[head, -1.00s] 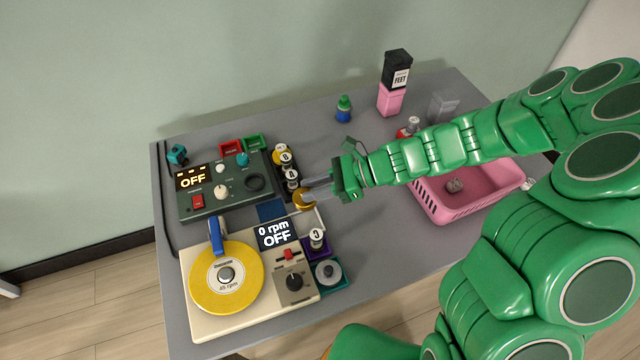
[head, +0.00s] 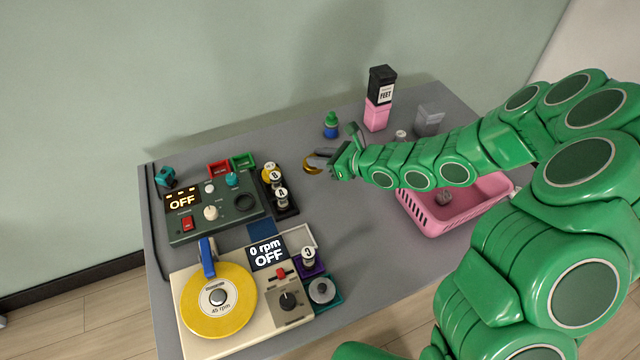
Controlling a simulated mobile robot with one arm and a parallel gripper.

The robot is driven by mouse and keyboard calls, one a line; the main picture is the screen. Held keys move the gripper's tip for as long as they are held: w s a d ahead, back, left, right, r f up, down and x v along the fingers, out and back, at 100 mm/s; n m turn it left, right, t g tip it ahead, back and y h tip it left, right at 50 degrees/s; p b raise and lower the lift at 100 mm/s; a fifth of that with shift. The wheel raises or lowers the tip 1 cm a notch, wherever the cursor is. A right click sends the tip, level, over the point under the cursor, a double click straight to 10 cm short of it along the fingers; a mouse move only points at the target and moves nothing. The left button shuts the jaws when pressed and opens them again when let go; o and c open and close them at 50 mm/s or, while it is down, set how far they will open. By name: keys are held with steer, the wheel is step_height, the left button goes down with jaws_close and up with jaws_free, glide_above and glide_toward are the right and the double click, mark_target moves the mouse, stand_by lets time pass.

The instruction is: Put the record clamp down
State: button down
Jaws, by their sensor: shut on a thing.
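My gripper (head: 321,156) is shut on a gold round piece (head: 311,167), which looks like the record clamp. It is over the bare tabletop behind and to the right of the rack of lettered knobs. I cannot tell whether the clamp touches the table. The fingers hide part of it. The turntable (head: 186,312) at front left carries a yellow record (head: 205,318), and its display reads 0 rpm OFF.
The rack (head: 288,211) of lettered knobs stands left of my gripper. A green-and-blue bottle (head: 331,126) and a pink-and-black box (head: 378,112) are behind. A pink basket (head: 437,226) sits right, under my arm. Grey table (head: 345,235) is bare between the rack and basket.

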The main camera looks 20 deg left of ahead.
steer(key=shift+m+t, duration=0.5)
steer(key=shift+t, duration=0.1)
steer(key=shift+w+d+f, duration=0.15)
steer(key=shift+w+f, duration=0.15)
steer(key=shift+f, duration=1.25)
steer(key=shift+w+d+f, duration=0.2)
steer(key=shift+w+f, duration=0.15)
steer(key=shift+f, duration=1.15)
steer(key=shift+w+d+f, duration=0.15)
steer(key=shift+w+f, duration=0.15)
steer(key=shift+f, duration=1.25)
steer(key=shift+f, duration=0.15)
steer(key=c, duration=0.9)
jaws_free()
steer(key=shift+d, duration=0.1)
steer(key=shift+r+v, duration=0.2)
steer(key=shift+v, duration=5.75)
